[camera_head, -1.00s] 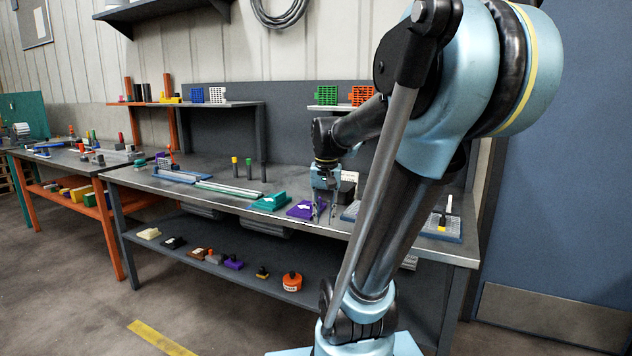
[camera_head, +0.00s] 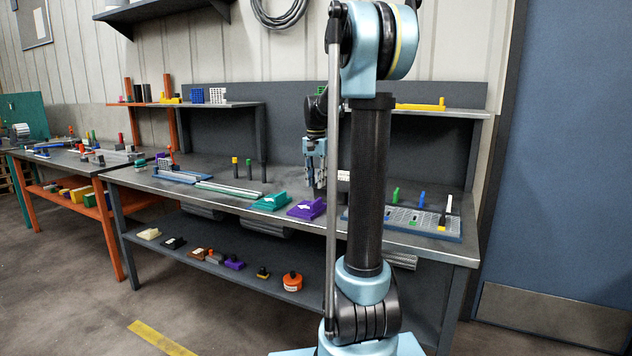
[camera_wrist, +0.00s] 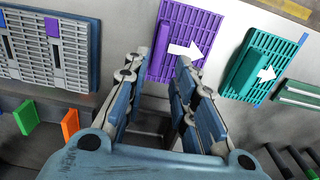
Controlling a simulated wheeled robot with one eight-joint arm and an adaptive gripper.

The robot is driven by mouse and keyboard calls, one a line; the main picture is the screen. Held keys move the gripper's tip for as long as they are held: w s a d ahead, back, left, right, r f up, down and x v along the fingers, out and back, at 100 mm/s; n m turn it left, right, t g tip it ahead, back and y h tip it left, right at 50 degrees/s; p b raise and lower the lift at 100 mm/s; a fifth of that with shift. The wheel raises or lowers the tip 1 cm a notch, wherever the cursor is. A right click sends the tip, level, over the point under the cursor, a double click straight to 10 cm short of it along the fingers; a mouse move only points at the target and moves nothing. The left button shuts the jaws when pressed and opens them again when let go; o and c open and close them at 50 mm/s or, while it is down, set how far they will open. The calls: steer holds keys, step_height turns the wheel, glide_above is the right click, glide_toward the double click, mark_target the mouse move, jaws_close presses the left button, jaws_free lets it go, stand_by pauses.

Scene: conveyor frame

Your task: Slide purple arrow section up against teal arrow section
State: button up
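The purple arrow section (camera_head: 307,209) lies flat on the metal bench, right of the teal arrow section (camera_head: 270,202) in the head view. In the wrist view, the purple section (camera_wrist: 184,30) has a raised block and a white arrow pointing towards the teal section (camera_wrist: 246,70). A strip of bare bench shows between them. My gripper (camera_head: 317,182) is near the purple section, towards the back of the bench. In the wrist view its two fingers (camera_wrist: 163,62) are spread and empty, with tips close to the purple section's near end; whether they touch it is unclear.
A pale green rail section (camera_head: 230,189) lies left of the teal section. A grey slotted tray (camera_head: 405,222) with coloured pieces lies right of the purple section. In the wrist view, green (camera_wrist: 26,117) and orange (camera_wrist: 70,124) pieces stand near my gripper.

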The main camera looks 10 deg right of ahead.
mark_target(316, 200)
step_height(316, 200, down, 7)
steer(key=shift+f, duration=0.4)
steer(key=shift+c, duration=0.8)
jaws_close()
